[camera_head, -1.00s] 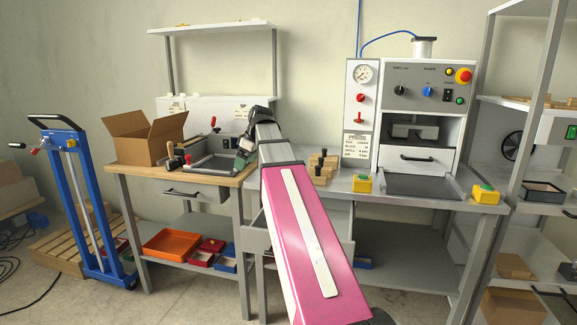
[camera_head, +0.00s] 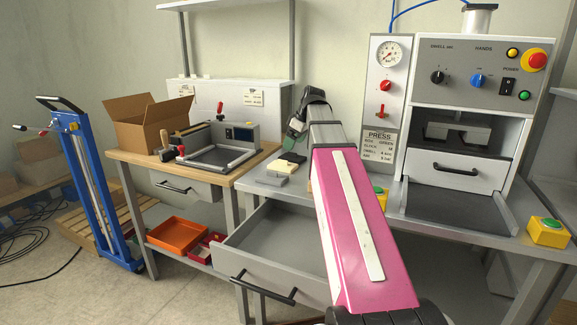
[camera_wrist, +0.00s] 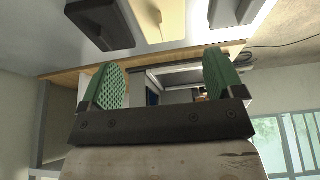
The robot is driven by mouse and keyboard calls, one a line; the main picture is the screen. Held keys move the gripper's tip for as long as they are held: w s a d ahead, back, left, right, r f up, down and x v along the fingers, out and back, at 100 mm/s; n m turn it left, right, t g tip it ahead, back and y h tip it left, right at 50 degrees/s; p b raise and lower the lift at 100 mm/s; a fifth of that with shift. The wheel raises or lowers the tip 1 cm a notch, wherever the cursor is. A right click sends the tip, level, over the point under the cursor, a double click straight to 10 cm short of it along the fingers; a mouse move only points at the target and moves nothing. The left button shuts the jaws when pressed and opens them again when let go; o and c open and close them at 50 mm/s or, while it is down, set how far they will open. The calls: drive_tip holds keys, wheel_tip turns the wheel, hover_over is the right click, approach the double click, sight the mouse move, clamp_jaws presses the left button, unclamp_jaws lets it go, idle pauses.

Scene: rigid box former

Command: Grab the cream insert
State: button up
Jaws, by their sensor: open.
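The cream insert (camera_head: 284,167) lies on the grey bench top, between a dark insert (camera_head: 293,157) and a grey insert (camera_head: 266,179). In the wrist view the cream insert (camera_wrist: 159,18) is at the top edge, partly cut off, with the dark insert (camera_wrist: 100,22) to its left and the grey insert (camera_wrist: 236,12) to its right. My gripper (camera_head: 296,128) is above and behind the inserts in the head view. In the wrist view its green fingers (camera_wrist: 162,80) are spread apart with nothing between them, clear of the cream insert.
An open drawer (camera_head: 280,238) juts out below the bench. The press (camera_head: 465,110) stands at the right, with yellow button boxes (camera_head: 548,232) in front. A wooden table (camera_head: 237,170) at the left carries a cardboard box (camera_head: 150,122) and a framed fixture (camera_head: 215,158).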

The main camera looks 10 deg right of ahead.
sight(283, 161)
drive_tip(key=x, duration=0.5)
drive_tip(key=shift+a+x, duration=0.2)
drive_tip(key=shift+x, duration=1.1)
drive_tip(key=shift+a+x, duration=0.2)
drive_tip(key=shift+x, duration=1.1)
drive_tip(key=shift+w+r, duration=0.15)
drive_tip(key=shift+w, duration=0.05)
drive_tip(key=c, duration=0.7)
